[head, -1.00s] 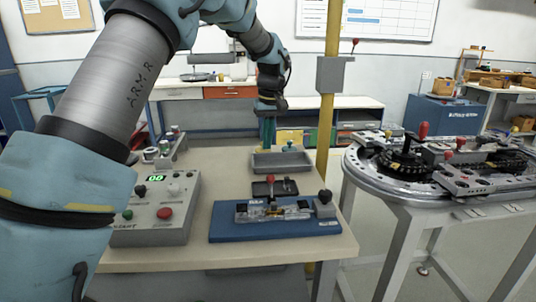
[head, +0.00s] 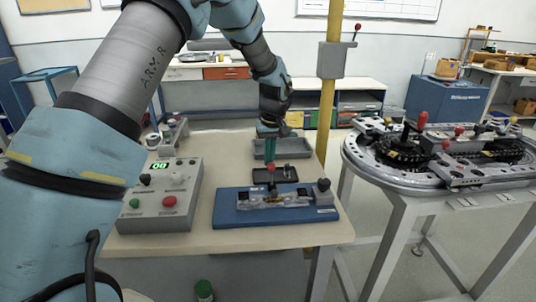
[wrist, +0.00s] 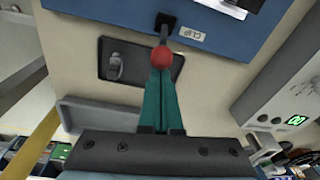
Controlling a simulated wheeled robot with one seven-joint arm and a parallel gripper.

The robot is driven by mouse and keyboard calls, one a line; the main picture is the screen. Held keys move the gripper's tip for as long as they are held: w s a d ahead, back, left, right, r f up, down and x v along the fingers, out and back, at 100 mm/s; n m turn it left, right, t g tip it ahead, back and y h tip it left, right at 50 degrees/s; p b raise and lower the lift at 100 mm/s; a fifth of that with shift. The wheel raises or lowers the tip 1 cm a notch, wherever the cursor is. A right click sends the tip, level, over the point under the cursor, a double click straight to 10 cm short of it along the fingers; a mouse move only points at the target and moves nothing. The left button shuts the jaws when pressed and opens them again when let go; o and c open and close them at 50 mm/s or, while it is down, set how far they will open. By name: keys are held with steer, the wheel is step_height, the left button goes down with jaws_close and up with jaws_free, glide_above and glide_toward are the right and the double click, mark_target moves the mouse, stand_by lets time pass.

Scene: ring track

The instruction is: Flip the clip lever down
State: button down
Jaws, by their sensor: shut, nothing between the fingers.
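The clip lever has a red ball knob (head: 271,168) on a dark stem and stands up at the back edge of the blue base (head: 228,214). In the wrist view its red ball (wrist: 161,58) is at my fingertips, with the dark stem running to a black mount beside a "CLIP" label (wrist: 192,33). My gripper (head: 270,158) has green fingers pressed together. It is just above or behind the red ball; I cannot tell whether it touches. In the wrist view the fingers of my gripper (wrist: 161,74) point at the ball with nothing between them.
A dark plate (head: 289,175) and a grey tray (head: 295,148) lie behind the base. A grey control box (head: 160,197) with buttons stands left. The ring track (head: 440,160) is right, across a gap.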

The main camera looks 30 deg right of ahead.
mark_target(270, 168)
steer(key=shift+s+b, duration=0.1)
steer(key=shift+b, duration=0.4)
steer(key=shift+s+r+t+b, duration=0.1)
steer(key=shift+t+b, duration=0.2)
steer(key=shift+b, duration=0.05)
steer(key=shift+s+a+r+t+b, duration=0.25)
steer(key=shift+t+b, duration=0.25)
steer(key=shift+b, duration=0.65)
steer(key=shift+s+f+h+b, duration=0.2)
steer(key=shift+h+b, duration=0.1)
steer(key=shift+b, duration=0.3)
steer(key=s+t+b, duration=0.1)
steer(key=b, duration=0.4)
steer(key=shift+s+a+t+h+b, duration=0.15)
steer(key=shift+t+h+b, duration=0.15)
steer(key=shift+t, duration=0.1)
steer(key=s+t+b, duration=0.1)
steer(key=b, duration=0.5)
steer(key=s+a+t+h+b, duration=0.1)
steer(key=t+b, duration=0.1)
steer(key=b, duration=0.5)
steer(key=shift+s, duration=0.2)
steer(key=shift+a+r, duration=0.1)
steer(key=shift+r, duration=0.55)
